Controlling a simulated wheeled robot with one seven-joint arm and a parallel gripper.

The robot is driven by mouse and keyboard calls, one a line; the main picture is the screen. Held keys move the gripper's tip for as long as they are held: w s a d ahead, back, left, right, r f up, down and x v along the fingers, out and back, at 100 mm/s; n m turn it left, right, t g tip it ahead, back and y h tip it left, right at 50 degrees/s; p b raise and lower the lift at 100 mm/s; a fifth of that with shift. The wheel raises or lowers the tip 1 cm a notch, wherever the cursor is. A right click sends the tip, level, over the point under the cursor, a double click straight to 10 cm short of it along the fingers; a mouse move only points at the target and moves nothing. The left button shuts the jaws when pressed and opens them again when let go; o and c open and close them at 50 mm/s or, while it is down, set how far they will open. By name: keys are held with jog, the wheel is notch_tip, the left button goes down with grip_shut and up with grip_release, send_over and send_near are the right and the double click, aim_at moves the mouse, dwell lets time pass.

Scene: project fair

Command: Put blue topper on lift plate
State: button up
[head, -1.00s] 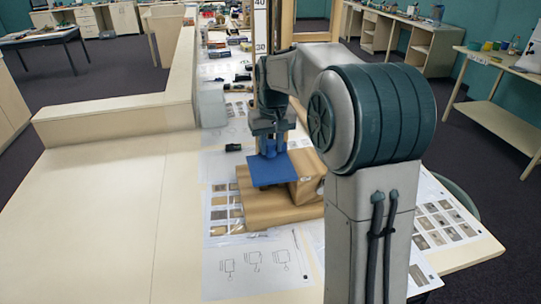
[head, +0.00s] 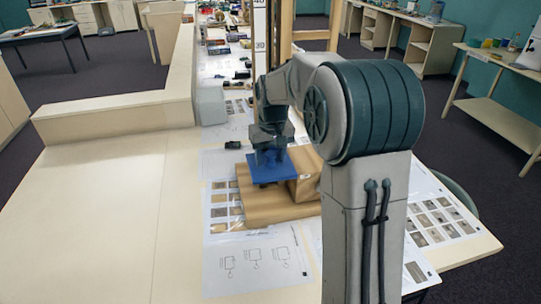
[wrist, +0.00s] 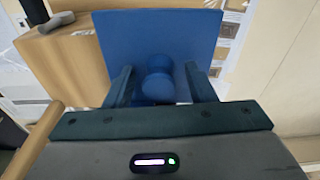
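The blue topper (wrist: 158,82), a small rounded knob shape, is in the wrist view between the two fingers of my gripper (wrist: 158,85). Gaps show on both sides of it, so the fingers are open around it. Behind it is the flat square blue lift plate (wrist: 160,35); the topper appears to be on it, though its foot is partly hidden. In the head view the lift plate (head: 289,168) lies above a wooden base, and my gripper (head: 268,162) points down over it, hiding the topper.
The wooden base (head: 230,208) has a block on its right side. Printed sheets (head: 255,265) lie around it on the pale table (head: 100,220). A tall upright scale (head: 260,35) stands behind. The table's left part is clear; a raised ledge (head: 110,105) borders it.

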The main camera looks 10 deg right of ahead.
aim_at(272, 157)
notch_tip(272, 157, up, 11)
jog(key=s+b, duration=0.1)
jog(key=s+f+t, duration=0.1)
jog(key=s+f, duration=0.3)
jog(key=s, duration=0.9)
jog(key=s+f+m+t, duration=0.1)
jog(key=s+f, duration=0.3)
jog(key=s, duration=1)
jog(key=shift+f+t, duration=0.15)
jog(key=shift+t, duration=0.15)
